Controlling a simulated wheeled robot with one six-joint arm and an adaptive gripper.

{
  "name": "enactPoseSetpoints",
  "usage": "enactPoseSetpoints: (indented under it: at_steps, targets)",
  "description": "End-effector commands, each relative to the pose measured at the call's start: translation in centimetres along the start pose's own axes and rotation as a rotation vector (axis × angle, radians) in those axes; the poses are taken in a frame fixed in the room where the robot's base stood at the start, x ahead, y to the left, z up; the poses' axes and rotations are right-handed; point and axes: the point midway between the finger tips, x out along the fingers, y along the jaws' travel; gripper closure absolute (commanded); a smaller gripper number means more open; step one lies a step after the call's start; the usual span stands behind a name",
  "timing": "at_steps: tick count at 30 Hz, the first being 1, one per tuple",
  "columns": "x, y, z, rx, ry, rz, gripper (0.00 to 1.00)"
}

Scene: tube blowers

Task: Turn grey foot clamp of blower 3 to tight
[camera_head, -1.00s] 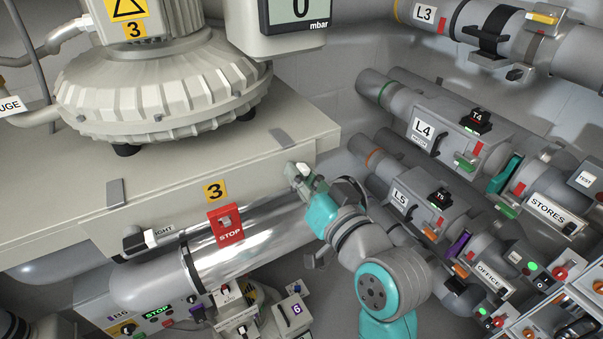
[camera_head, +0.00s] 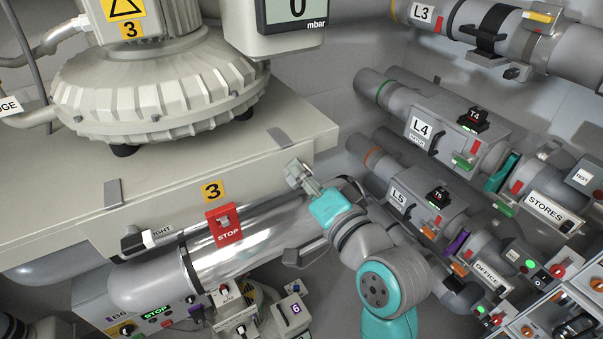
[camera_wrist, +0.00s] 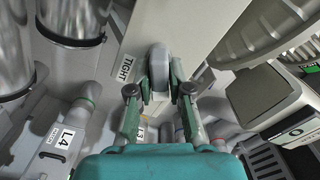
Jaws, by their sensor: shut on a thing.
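The grey foot clamp (camera_wrist: 158,65) of blower 3 shows in the wrist view as a rounded grey lever at the plinth's end. A white TIGHT label (camera_wrist: 124,68) is just left of it. My gripper (camera_wrist: 160,86) is shut on the lever, one finger on each side. In the head view my gripper (camera_head: 299,176) is at the right front corner of the beige plinth (camera_head: 150,200), which carries a yellow 3 label. The gripper and wrist largely hide the clamp there. Blower 3 (camera_head: 155,90) stands on the plinth.
A dark-handled clamp (camera_head: 132,240) with a partly hidden label sits at the plinth's front left. A shiny pipe (camera_head: 260,235) with a red STOP box (camera_head: 224,224) runs below the plinth.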

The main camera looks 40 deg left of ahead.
Motion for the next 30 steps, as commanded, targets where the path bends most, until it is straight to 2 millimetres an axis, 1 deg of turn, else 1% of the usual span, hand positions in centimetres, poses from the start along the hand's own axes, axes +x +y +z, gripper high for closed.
enactPoseSetpoints:
  at_steps: [6,15,21,30]
  targets:
    - [-0.01,0.34,-0.03,0.196,0.002,0.001,1.0]
    - [-0.01,0.61,0.03,0.404,0.003,0.001,1.0]
    - [-0.02,0.72,0.07,0.484,0.003,0.001,1.0]
    - [-0.02,0.78,0.11,0.526,0.003,0.001,1.0]
